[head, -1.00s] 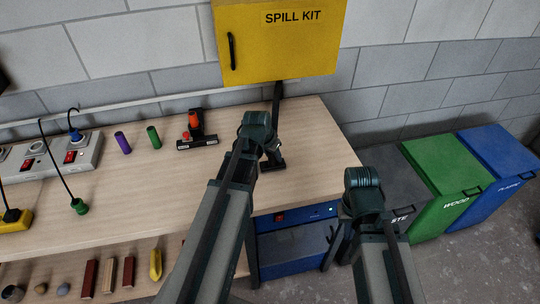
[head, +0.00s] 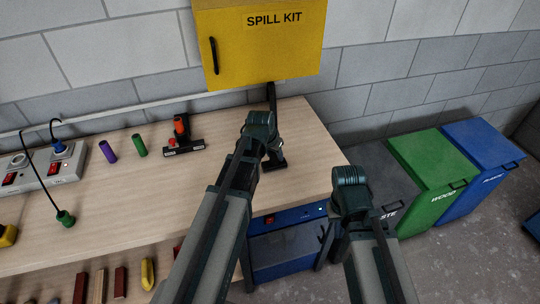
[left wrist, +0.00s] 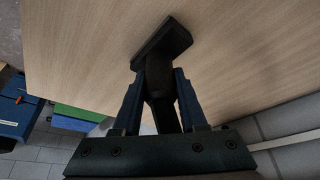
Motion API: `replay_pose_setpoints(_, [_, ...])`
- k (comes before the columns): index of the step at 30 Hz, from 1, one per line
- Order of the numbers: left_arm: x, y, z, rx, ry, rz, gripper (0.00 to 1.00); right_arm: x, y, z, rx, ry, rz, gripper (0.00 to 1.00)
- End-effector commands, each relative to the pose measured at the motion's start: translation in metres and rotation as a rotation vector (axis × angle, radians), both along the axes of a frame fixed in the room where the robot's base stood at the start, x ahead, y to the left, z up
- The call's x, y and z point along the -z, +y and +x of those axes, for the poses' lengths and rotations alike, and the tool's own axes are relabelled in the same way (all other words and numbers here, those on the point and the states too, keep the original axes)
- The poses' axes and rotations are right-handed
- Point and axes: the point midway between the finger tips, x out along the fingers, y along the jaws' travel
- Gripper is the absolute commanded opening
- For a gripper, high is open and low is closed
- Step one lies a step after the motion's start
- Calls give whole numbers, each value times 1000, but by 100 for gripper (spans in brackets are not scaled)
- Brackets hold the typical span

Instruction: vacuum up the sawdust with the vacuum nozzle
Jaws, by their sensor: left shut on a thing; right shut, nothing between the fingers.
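My left gripper (head: 271,151) is shut on the black vacuum nozzle (head: 275,165). The nozzle's tube (head: 271,96) rises above the gripper, in front of the wall. In the left wrist view the black tube is between the fingers (left wrist: 160,88), and the wide flat nozzle foot (left wrist: 163,40) is over the pale bench top. I cannot tell whether the foot touches the bench. No sawdust can be made out in either view. My right arm's wrist shows right of the bench; its fingers are hidden.
The wooden bench (head: 90,215) carries a black and orange tool (head: 183,140), purple (head: 108,151) and green (head: 139,145) cylinders and a power strip (head: 45,170). A yellow spill kit cabinet (head: 265,55) hangs above. Green (head: 430,165) and blue (head: 482,150) bins stand at right.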

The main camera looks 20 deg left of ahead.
Motion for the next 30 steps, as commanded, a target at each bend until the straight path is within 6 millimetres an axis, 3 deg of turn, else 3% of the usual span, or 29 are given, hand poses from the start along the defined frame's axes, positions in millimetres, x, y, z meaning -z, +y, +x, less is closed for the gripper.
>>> replay_pose_setpoints(9, [1,-13,8,0,1,0,0,1,0,0,0,0,0,0])
replay_pose_setpoints(22, [-1,-22,-8,-1,1,0,0,-1,0,0,0,0,0,0])
replay_pose_setpoints(30, [-1,-17,-10,-1,1,1,0,-1,0,0,0,0,0,0])
